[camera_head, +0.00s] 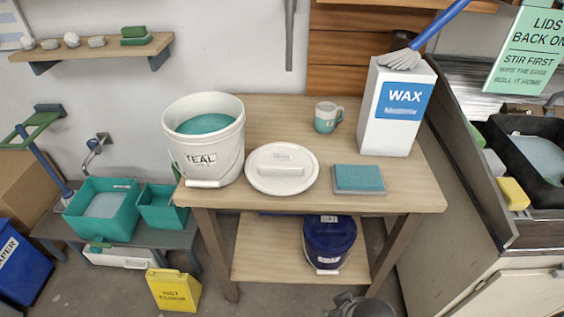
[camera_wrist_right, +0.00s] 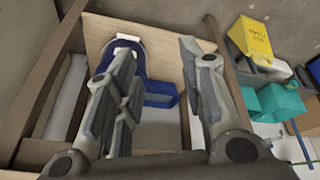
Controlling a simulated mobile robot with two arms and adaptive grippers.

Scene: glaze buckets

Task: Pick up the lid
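The lid (camera_head: 282,168) is a round white disc with a raised bar handle and a TEAL label. It lies flat on the wooden table in the head view, just right of a white bucket (camera_head: 205,140) labelled TEAL. The bucket is open and holds teal glaze. My right gripper (camera_wrist_right: 158,48) shows in the right wrist view with its fingers apart and nothing between them. Behind the fingers are the lower shelf and a dark blue bucket (camera_wrist_right: 134,62). The lid is not visible in the wrist view. My left gripper is not in view.
A teal sponge block (camera_head: 358,178) lies right of the lid. A mug (camera_head: 327,117) and a white WAX box (camera_head: 396,110) with a brush on top stand behind. The blue bucket (camera_head: 329,243) is on the lower shelf.

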